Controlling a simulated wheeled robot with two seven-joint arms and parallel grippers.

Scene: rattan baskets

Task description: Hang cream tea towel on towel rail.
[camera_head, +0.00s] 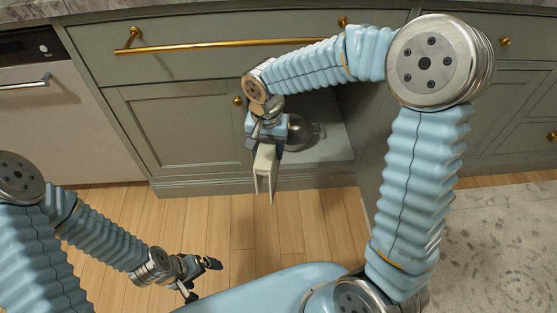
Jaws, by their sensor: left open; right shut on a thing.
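The cream tea towel (265,166) hangs in a narrow fold below my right gripper (266,138), which is shut on its upper end. The towel is in front of the lower cabinets, above the wooden floor. The long brass bar (215,44) across the wide drawer front looks like the towel rail. It is above and to the left of the towel, apart from it, and nothing hangs on it. My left gripper (203,279) is open and empty, low over the floor at the lower left, well away from both.
A lower cabinet stands open behind my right gripper, with a metallic pot (298,133) inside. Its opened door (372,165) juts out behind my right arm. A dishwasher (60,130) is at the left. A patterned rug (500,240) lies at the right. Floor between my arms is clear.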

